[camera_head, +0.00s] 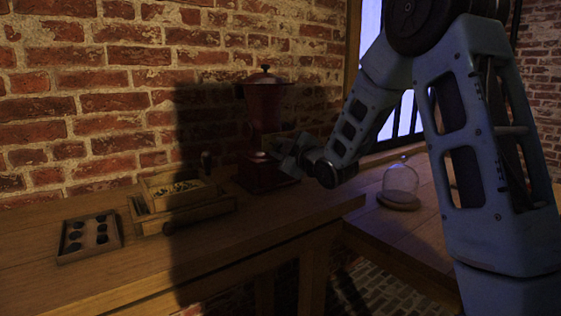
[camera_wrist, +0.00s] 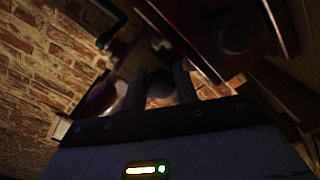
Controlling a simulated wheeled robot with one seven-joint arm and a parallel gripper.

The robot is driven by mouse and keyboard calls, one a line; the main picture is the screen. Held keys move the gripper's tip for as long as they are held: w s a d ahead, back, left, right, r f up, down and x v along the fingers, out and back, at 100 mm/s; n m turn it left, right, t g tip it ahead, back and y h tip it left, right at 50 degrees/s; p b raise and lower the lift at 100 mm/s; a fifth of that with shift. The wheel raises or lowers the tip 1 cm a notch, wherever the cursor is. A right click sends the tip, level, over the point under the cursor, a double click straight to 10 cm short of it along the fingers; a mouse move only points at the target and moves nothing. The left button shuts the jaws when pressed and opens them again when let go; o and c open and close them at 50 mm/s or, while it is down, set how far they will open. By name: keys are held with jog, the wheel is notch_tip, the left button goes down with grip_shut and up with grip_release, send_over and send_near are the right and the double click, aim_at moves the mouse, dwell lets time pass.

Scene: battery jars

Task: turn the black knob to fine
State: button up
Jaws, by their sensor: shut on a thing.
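A dark red coffee grinder (camera_head: 265,110) with a domed lid stands upright on the wooden counter against the brick wall, in shadow. My gripper (camera_head: 278,150) reaches its front from the right in the head view and hides part of it. In the wrist view the two fingers of my gripper (camera_wrist: 161,85) are shut on a dark rounded thing, the black knob (camera_wrist: 160,89), at the grinder. The grinder's red body (camera_wrist: 103,94) shows beside the fingers, tilted in this view. The knob's setting and any fine mark are too dark to read.
A small tray (camera_head: 90,237) with several dark round pieces lies further left. A glass dome (camera_head: 400,180) stands on the right-hand table. The counter's front is clear.

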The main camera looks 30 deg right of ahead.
jog(key=shift+n+b, duration=0.55)
jog(key=shift+n, duration=0.05)
jog(key=o, duration=0.9)
